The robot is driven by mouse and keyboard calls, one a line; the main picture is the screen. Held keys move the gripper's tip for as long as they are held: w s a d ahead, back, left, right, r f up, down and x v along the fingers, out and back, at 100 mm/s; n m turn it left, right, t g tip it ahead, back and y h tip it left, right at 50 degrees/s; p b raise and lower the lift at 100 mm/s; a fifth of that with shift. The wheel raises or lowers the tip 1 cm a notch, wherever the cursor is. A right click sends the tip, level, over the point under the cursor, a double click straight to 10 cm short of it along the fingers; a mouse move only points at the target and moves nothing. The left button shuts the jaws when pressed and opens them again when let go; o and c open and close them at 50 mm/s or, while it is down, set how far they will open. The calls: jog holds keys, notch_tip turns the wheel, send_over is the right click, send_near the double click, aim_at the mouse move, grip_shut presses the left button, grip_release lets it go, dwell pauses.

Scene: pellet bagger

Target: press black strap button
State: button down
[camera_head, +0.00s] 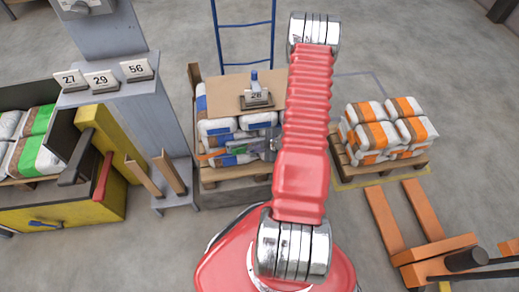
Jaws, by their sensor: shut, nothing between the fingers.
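A small tool (228,152) with orange, blue and green parts lies on the blue-banded bags of the middle pallet. I cannot make out a black button on it at this size. What looks like my gripper (268,147) is a small grey shape just right of the tool, over the bags and partly hidden by my red arm link. Its fingers are shut and hold nothing. I cannot tell whether it touches the tool.
A blue hand truck (245,55) stands behind. Left are a grey post (150,112) with signs and a yellow bin (100,205). Right are orange-banded bags (385,128) and an orange pallet jack (435,250).

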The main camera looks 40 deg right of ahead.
jog(key=shift+w+d+r, duration=0.25)
jog(key=s+a+r, duration=0.2)
jog(key=s+r, duration=0.5)
jog(key=s, duration=0.2)
jog(key=shift+s+a+r, duration=0.15)
jog(key=shift+s+r, duration=0.05)
jog(key=shift+s, duration=0.2)
dwell(1.3)
